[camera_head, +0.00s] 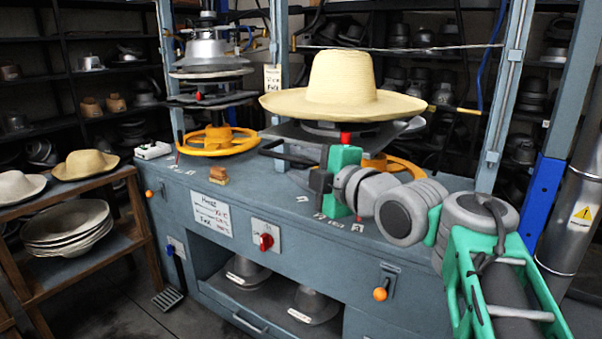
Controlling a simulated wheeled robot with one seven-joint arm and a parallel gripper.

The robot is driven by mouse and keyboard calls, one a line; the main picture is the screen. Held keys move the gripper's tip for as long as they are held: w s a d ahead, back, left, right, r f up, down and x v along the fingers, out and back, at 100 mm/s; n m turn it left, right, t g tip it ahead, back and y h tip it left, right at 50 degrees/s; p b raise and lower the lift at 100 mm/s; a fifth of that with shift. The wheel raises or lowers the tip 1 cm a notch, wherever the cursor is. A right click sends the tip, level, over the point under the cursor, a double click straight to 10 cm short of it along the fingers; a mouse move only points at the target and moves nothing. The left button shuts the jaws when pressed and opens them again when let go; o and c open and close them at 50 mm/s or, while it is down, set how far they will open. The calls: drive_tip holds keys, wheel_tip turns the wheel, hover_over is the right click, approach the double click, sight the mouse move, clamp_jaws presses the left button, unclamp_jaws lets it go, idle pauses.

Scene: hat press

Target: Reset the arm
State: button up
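My arm reaches in from the lower right, and its end with my gripper (320,182) is over the press bench, just below and in front of the straw hat. The fingers are small, dark and partly hidden by my own wrist, so I cannot tell whether they are open or shut. The wide-brimmed straw hat (345,85) sits crown up on the right press. My wrist covers part of the press below it.
The blue-grey bench (265,200) carries a left press with a yellow handwheel (217,140), a red switch (266,241) and an orange knob (380,294). A wooden rack (90,184) with hats stands left. Blue-grey posts (507,90) rise near my arm.

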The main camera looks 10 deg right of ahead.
drive_tip(key=shift+v, duration=0.9)
